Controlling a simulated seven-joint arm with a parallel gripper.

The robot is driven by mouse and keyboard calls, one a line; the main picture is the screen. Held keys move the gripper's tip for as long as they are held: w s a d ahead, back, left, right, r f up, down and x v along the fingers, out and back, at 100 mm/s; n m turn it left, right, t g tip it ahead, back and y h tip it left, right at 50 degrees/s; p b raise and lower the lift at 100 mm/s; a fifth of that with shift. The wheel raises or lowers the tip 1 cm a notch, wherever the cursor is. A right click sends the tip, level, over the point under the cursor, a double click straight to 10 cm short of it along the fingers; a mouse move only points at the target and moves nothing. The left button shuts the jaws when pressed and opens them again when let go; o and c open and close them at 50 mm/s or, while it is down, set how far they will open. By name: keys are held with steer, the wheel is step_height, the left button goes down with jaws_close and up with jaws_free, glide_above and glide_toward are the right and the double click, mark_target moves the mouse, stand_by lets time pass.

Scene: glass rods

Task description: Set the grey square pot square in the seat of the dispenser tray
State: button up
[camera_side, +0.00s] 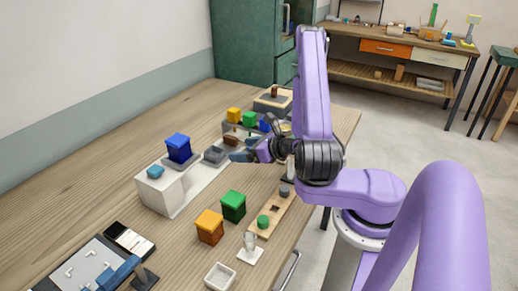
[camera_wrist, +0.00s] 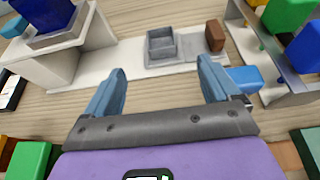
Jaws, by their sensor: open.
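The grey square pot (camera_wrist: 162,45) is open-topped and looks empty. It stands upright on the long white dispenser tray (camera_wrist: 112,66); I cannot tell whether it is fully down in a seat. In the side view the pot (camera_side: 215,155) is near the middle of the white tray (camera_side: 194,184), left of my gripper. My gripper (camera_wrist: 161,70) is open and empty, its two blue fingers spread apart with the pot beyond and between them in the wrist view. In the side view my gripper (camera_side: 246,150) is partly hidden by its own wrist.
A white block with a blue box (camera_side: 178,148) stands at the tray's near end. A brown block (camera_wrist: 215,36) sits beside the pot. A rack of coloured blocks (camera_side: 249,118) stands behind. Orange (camera_side: 209,227) and green (camera_side: 233,206) boxes stand in front.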

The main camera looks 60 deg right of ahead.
steer(key=shift+v, duration=2.55)
steer(key=w+a+r+n+g+y, duration=0.25)
steer(key=w+a+n+y, duration=0.25)
steer(key=a+n+y, duration=0.3)
steer(key=s+a+r+n+g+y, duration=0.2)
steer(key=s+a+n+g, duration=0.1)
steer(key=a+n+g, duration=0.3)
steer(key=s+a+r+n+g+y, duration=0.2)
steer(key=a+n+g, duration=0.3)
steer(key=a+n, duration=0.25)
steer(key=s+d+r+n+h, duration=0.2)
steer(key=s+n+h, duration=0.3)
steer(key=s+n, duration=0.4)
steer(key=s+d+r+n+h, duration=0.1)
steer(key=s+n+h, duration=0.5)
steer(key=n, duration=1.2)
steer(key=shift+s+d+r+h, duration=0.35)
steer(key=shift+s+r, duration=0.25)
steer(key=shift+s, duration=1.25)
steer(key=shift+c, duration=0.4)
